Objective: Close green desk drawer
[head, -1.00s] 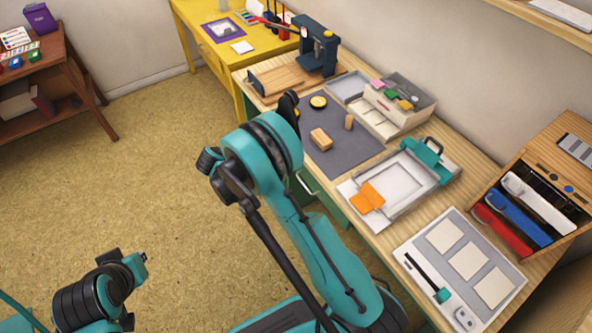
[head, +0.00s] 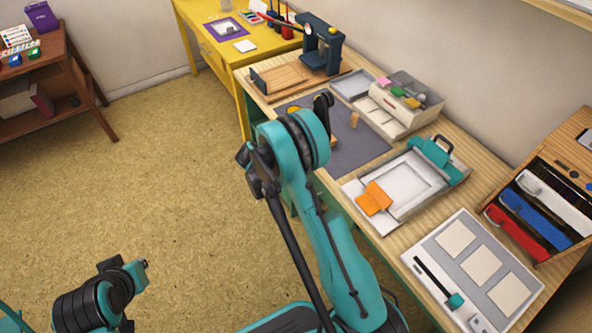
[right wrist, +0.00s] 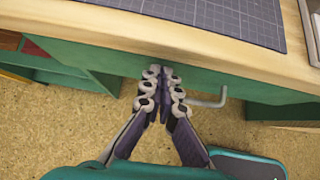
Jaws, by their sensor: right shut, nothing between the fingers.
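The green desk drawer front (right wrist: 108,54) lies just below the wooden desk top in the right wrist view. It appears close under the desk edge; how far out it stands is hard to tell. Its pale bent handle (right wrist: 210,103) sticks out right of my right gripper. My right gripper (right wrist: 165,72) is shut and empty, its fingertips at the drawer front, left of the handle and apart from it. Whether the tips touch the front cannot be told. In the head view my right arm hides this gripper and most of the drawer.
The desk top holds a grey mat (head: 355,155), a white tray with an orange piece (head: 374,198), a pale board (head: 470,270) and a brush rack (head: 545,205). Open green shelving (right wrist: 280,105) lies under the desk. The floor (head: 170,170) left of the desk is clear.

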